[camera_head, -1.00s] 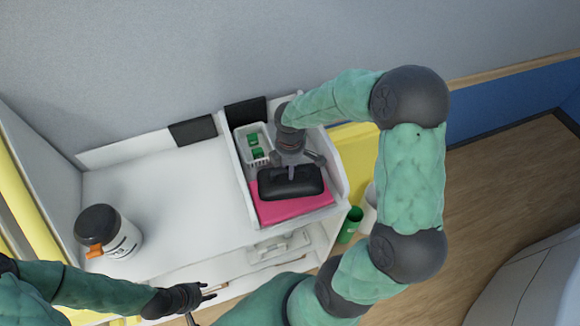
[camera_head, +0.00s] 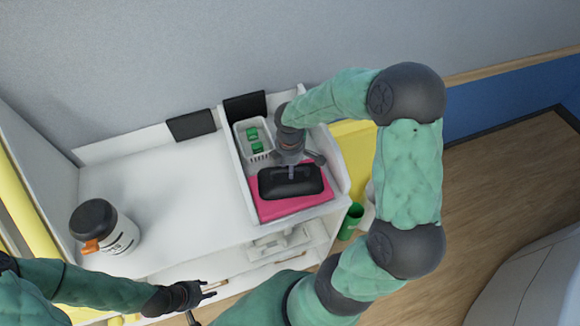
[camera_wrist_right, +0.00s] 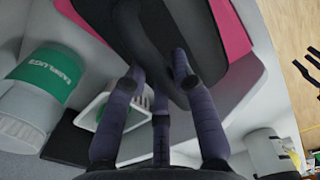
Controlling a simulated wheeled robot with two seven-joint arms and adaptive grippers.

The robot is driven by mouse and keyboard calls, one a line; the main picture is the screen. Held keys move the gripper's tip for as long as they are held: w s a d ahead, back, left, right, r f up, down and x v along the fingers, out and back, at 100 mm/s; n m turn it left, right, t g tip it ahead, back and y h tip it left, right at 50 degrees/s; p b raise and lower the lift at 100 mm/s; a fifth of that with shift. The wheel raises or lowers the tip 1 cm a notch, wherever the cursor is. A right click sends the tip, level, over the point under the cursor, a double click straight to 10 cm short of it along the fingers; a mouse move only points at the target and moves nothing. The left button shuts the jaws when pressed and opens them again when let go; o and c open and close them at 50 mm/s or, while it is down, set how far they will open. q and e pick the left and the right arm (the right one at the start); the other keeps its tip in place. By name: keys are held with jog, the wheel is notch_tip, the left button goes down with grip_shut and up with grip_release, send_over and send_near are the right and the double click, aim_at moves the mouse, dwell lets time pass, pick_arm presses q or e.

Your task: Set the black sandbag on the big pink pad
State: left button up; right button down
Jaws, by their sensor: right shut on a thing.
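The black sandbag (camera_head: 291,184) is a dark rounded block with a handle on top. It is over the big pink pad (camera_head: 296,208), whose pink edges show around it. My right gripper (camera_head: 291,168) is shut on the sandbag's handle from above. The right wrist view shows the fingers around the handle of the sandbag (camera_wrist_right: 195,25) and the pink pad (camera_wrist_right: 232,28) behind it. I cannot tell for sure whether the sandbag's underside touches the pad. My left gripper (camera_head: 208,292) is empty, with its fingers apart, in front of the white counter.
A white basket (camera_head: 254,143) with green items stands behind the pad in the same white tray (camera_head: 335,185). A white jar with a dark lid (camera_head: 103,228) stands at the left of the counter. A green cup (camera_head: 351,218) is right of the tray. The counter's middle (camera_head: 165,190) is clear.

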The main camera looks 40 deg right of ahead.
dwell(0.3)
jog(key=c, duration=1)
grip_release()
jog(key=shift+o, duration=0.2)
jog(key=shift+s+a+f, duration=0.1)
jog(key=shift+s, duration=0.05)
notch_tip(320, 180, up, 12)
